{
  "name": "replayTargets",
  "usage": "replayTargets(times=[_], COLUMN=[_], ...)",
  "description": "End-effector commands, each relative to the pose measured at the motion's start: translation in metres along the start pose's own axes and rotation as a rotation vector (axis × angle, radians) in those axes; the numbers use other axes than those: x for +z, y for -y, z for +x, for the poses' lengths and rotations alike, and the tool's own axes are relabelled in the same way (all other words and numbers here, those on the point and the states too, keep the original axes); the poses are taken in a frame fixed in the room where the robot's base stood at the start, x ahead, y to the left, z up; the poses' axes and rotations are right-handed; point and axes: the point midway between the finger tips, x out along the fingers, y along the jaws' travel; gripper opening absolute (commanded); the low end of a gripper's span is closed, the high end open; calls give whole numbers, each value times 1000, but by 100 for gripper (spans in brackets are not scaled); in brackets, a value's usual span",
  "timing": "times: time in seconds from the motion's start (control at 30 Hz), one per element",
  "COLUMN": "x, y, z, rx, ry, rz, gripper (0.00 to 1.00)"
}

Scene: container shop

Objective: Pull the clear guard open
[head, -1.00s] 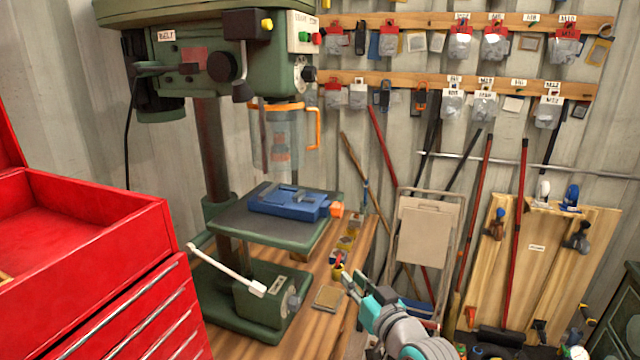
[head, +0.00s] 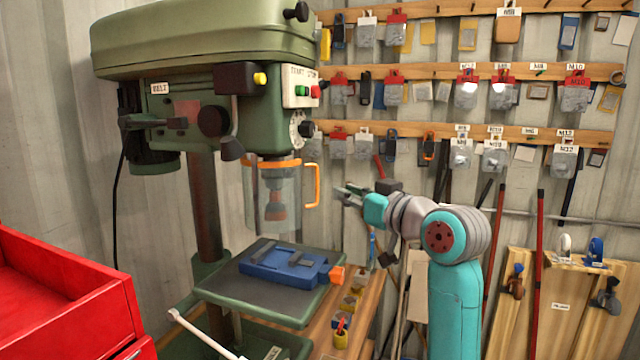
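The clear guard (head: 250,205) is a see-through shield hanging under the green drill press head, around the chuck (head: 275,205). It has an orange top band (head: 279,163) and an orange handle (head: 314,186) on its right side. The guard looks closed around the chuck. My gripper (head: 341,196) is just right of the handle, at about its lower height, pointing left. A gap shows between the gripper and the handle. The fingers look parted with nothing between them, though they are small in this view.
A blue vise (head: 285,265) with an orange end sits on the press table (head: 225,283) below the guard. A red tool cabinet (head: 60,300) stands at the left. Small yellow pots (head: 341,332) stand on the wooden bench. Pegboard rails with hanging packets line the back wall.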

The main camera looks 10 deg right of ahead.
Motion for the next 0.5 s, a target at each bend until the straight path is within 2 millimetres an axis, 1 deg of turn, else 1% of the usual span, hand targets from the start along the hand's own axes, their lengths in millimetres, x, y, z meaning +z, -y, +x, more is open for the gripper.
replayTargets(times=[0.17, 0.4, 0.5], x=[1, 1, 1], y=[1, 1, 1], z=[26, 69, 82], rx=[-1, -1, -1], ry=[3, 1, 1], rz=[2, 2, 1], gripper=[20, 20, 20])
